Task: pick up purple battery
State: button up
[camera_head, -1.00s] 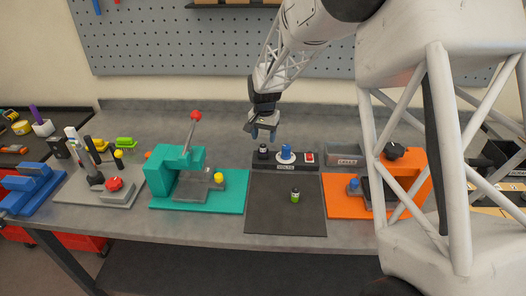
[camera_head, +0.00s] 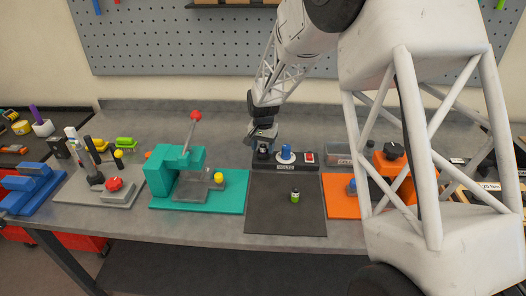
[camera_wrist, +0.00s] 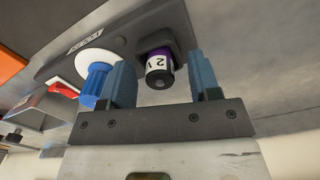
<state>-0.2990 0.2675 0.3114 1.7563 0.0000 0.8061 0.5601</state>
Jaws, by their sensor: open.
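The purple battery (camera_wrist: 158,68) has a black end and a white label reading "2 V". In the wrist view it sits in a dark socket of the tester block (camera_wrist: 190,35). My gripper (camera_wrist: 164,84) is open, with one blue finger to each side of the battery and visible gaps between. In the head view my gripper (camera_head: 263,139) is at the left end of the tester block (camera_head: 299,167), and the battery there is mostly hidden by it.
A blue knob on a white disc (camera_head: 286,153) and a red switch (camera_head: 309,158) are right of the battery. A green-and-black battery (camera_head: 295,195) stands on the dark rubber mat (camera_head: 270,215).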

aim_at(263, 146)
jog(key=c, duration=1)
jog(key=shift+c, duration=0.2)
jog(key=shift+r, duration=0.15)
jog(key=shift+r, duration=0.5)
jog(key=shift+s+d+r, duration=0.1)
jog(key=shift+s+r, duration=0.1)
jog(key=shift+r, duration=0.4)
jog(key=shift+s+d+r, duration=0.1)
jog(key=shift+s+r, duration=0.05)
jog(key=shift+r, duration=0.45)
jog(key=s+d+r, duration=0.1)
jog(key=s+d, duration=0.3)
jog(key=s, duration=1)
jog(key=shift+s+r, duration=0.15)
jog(key=shift+s, duration=0.15)
jog(key=shift+d, duration=0.15)
